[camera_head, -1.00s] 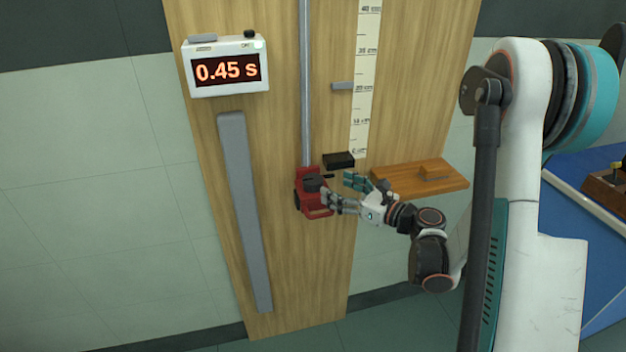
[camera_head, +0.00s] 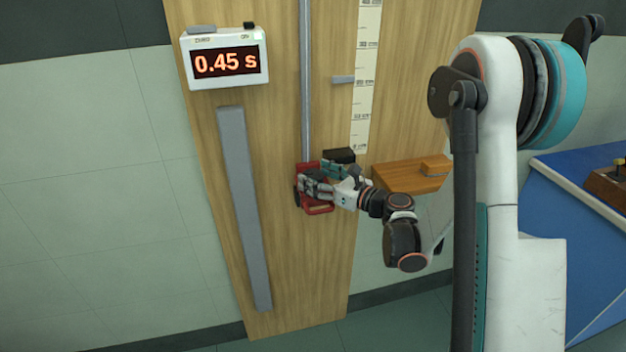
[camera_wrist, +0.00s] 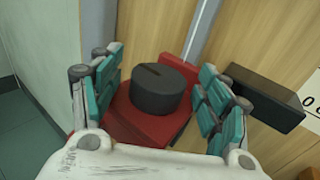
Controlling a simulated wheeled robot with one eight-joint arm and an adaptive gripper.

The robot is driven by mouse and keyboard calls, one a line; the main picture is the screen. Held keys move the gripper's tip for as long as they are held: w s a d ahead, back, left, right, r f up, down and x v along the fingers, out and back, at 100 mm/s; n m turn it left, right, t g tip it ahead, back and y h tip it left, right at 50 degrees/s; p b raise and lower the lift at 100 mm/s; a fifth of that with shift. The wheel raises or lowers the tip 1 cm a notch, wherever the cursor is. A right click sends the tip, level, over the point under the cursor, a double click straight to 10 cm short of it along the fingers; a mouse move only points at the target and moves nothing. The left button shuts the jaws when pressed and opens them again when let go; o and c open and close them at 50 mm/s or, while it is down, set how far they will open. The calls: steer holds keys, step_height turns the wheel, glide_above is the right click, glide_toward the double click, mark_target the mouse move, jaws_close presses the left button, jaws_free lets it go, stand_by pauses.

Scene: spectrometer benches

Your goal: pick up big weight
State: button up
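The big weight (camera_wrist: 160,88) is a dark grey cylinder with a slot in its top. It sits upright on a red carriage (camera_wrist: 135,126) at the metal rail in the wrist view. The red carriage also shows in the head view (camera_head: 320,209), where my fingers largely hide the weight. My gripper (camera_head: 324,178) is open, with one teal-padded finger on each side of the weight. In the wrist view, my gripper (camera_wrist: 160,72) shows a gap at the left finger; the right finger is close to the weight, and contact there is unclear.
A black block (camera_head: 339,156) juts from the wooden board (camera_head: 285,270) beside the carriage. A wooden shelf (camera_head: 398,180) with a small wooden block (camera_head: 436,168) is to the right. A timer (camera_head: 224,60) reads 0.45 s. A blue bench (camera_head: 575,215) stands at far right.

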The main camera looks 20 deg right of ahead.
steer(key=c, duration=1)
steer(key=shift+o, duration=0.2)
